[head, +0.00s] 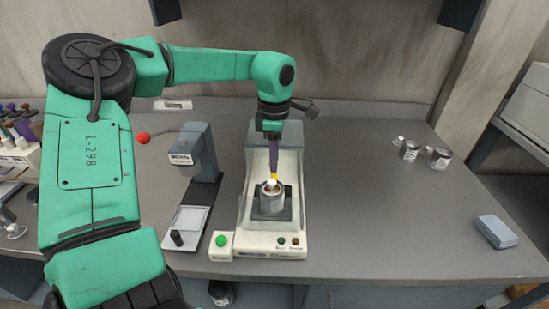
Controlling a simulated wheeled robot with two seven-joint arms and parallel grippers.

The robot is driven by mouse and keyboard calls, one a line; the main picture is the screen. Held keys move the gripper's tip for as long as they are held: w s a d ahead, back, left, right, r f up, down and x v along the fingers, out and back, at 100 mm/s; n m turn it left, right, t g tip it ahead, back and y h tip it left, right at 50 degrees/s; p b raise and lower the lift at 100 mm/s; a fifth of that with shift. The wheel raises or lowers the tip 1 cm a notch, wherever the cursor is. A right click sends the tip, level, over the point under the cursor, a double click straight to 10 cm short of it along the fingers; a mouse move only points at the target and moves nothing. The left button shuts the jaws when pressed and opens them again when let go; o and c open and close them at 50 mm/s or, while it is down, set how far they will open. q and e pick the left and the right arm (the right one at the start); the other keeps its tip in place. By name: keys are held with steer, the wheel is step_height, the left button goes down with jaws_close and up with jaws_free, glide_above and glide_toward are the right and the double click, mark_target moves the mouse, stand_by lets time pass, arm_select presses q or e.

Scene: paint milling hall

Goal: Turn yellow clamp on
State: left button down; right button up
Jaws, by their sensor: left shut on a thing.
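My left gripper (272,130) is over the pale machine (250,213) in the middle of the bench. It is shut on a slim purple tool (273,156) that points downward. A small yellow part (273,177), which looks like the yellow clamp, shows at the lower end of the tool, over a metal pot (271,203) standing on the machine. The tool and the yellow part meet in the picture; I cannot tell if they touch. My right gripper is not in view.
A grey stand device (196,160) with a pale plate (187,220) is left of the machine. The machine has a green button (221,241) at its front left. Two small metal cans (439,158) and a grey-blue block (496,232) are at the right. The bench between is clear.

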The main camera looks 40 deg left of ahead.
arm_select(q)
steer(key=shift+w+r+m, duration=0.1)
steer(key=shift+r+m, duration=0.1)
steer(key=shift+m, duration=1)
steer(key=c, duration=0.7)
jaws_free()
steer(key=shift+o, duration=0.2)
step_height(320, 180, up, 14)
steer(key=shift+r, duration=0.25)
